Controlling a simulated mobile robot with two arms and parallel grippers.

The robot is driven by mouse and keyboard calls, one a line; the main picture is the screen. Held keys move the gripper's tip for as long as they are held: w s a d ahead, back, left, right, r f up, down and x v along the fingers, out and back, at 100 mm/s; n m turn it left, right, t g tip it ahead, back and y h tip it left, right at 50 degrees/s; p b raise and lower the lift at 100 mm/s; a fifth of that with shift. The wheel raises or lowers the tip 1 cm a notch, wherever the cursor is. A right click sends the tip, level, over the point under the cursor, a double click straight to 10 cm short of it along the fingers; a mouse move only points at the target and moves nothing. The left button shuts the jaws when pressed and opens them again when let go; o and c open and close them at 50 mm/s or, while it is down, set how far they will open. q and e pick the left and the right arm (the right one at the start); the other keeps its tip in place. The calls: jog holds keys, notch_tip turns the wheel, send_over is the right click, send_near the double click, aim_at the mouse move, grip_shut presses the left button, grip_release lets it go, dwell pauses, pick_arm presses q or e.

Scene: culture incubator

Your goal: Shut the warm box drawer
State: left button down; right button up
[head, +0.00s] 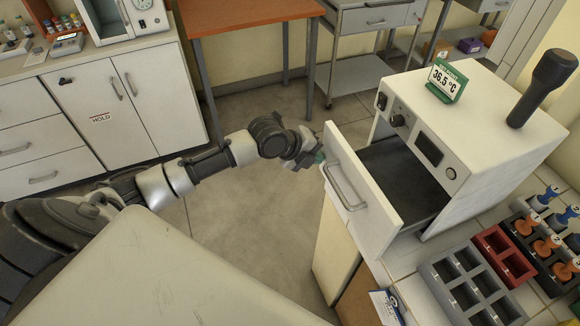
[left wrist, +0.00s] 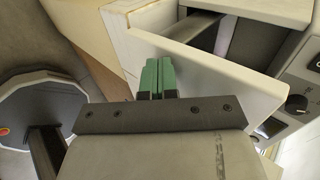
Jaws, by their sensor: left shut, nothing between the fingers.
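The warm box (head: 480,115) is a white cabinet on the tiled counter at right, with a green-framed 36.5 °C sign on top. Its drawer (head: 362,205) is pulled out toward the left, showing a dark, empty-looking inside. A metal bar handle (head: 345,186) is on the drawer's outer face. My left gripper (head: 319,157) is at the far upper edge of the drawer front, beyond the handle. In the left wrist view its green fingers (left wrist: 158,76) are together and empty, against or very close to the drawer front (left wrist: 205,75). I cannot tell if they touch. My right gripper is out of view.
A grey rack (head: 470,290), a red rack (head: 503,256) and several numbered blue and orange pieces stand on the counter at right. A black-handled item (head: 545,88) stands on the warm box. White cabinets (head: 100,105) are at left. Open floor lies between.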

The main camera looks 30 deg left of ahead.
aim_at(369, 145)
pick_arm(q)
jog(key=w+d+b, duration=0.1)
jog(key=w+d, duration=0.1)
jog(key=w, duration=0.1)
jog(key=w+d+b, duration=0.2)
jog(key=w+d, duration=0.1)
jog(key=w+d+b, duration=0.1)
jog(key=w+d, duration=0.1)
jog(key=w, duration=0.2)
jog(key=shift+d+f, duration=0.15)
jog(key=shift+d, duration=0.25)
jog(key=shift+w+r, duration=0.1)
jog(key=shift+r, duration=0.2)
jog(key=shift+d, duration=0.1)
